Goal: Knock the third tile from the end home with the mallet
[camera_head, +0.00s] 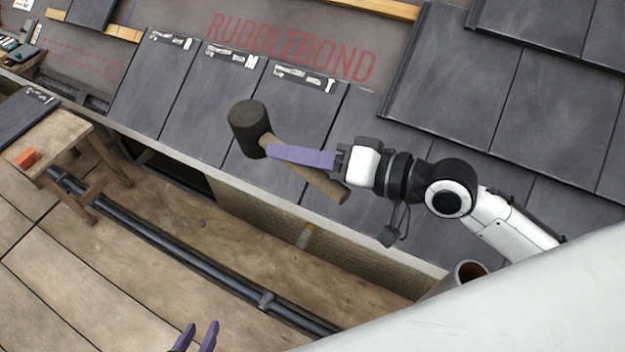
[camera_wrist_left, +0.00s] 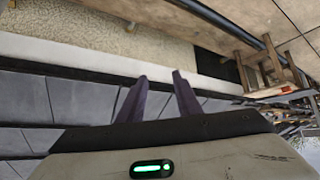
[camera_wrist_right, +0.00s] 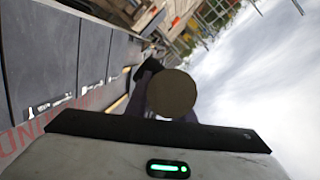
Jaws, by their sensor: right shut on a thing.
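My right gripper (camera_head: 275,151) has its purple fingers shut on the wooden handle of the mallet (camera_head: 247,121). The mallet's dark head is to the upper left of the fingers, and its handle slopes to the lower right. The head appears over the third slate tile (camera_head: 293,105) from the row's left end; contact cannot be told. The second tile (camera_head: 215,95) and first tile (camera_head: 150,85) lie to its left. My left gripper (camera_head: 197,338) is open and empty, low in view.
A dark pipe (camera_head: 190,244) runs along the plank floor (camera_head: 150,290) below the eave. A wooden bench (camera_head: 75,140) at left bears a loose tile (camera_head: 22,118) and an orange block (camera_head: 27,157). More slates (camera_head: 455,90) cover the roof at right. Red RUDDLEBOND lettering (camera_head: 290,45) marks the underlay.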

